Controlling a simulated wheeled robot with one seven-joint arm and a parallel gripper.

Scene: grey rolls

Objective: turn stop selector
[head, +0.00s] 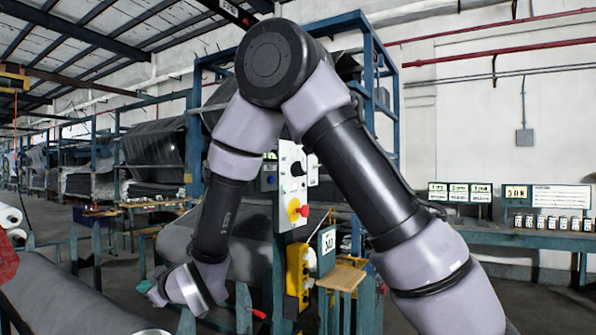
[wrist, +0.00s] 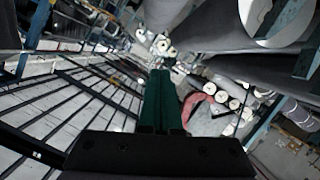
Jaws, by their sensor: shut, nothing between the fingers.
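A white control panel (head: 291,187) stands upright on a post near the middle of the head view. It bears a yellow disc with a red knob (head: 294,210), which looks like the stop selector; how far it is turned is too small to tell. A dark round knob (head: 297,168) sits above it on the same panel. My gripper (head: 152,291) is low and to the left of the panel, well apart from it, partly hidden behind my wrist. In the wrist view my gripper's green fingers (wrist: 161,75) are together and empty. The panel cannot be made out there.
A yellow box (head: 298,270) hangs below the panel, with a small wooden stand (head: 342,278) to its right. A large grey roll (head: 75,295) lies at the lower left. A blue bench (head: 550,240) stands at the right. Blue racks with rolls stand behind.

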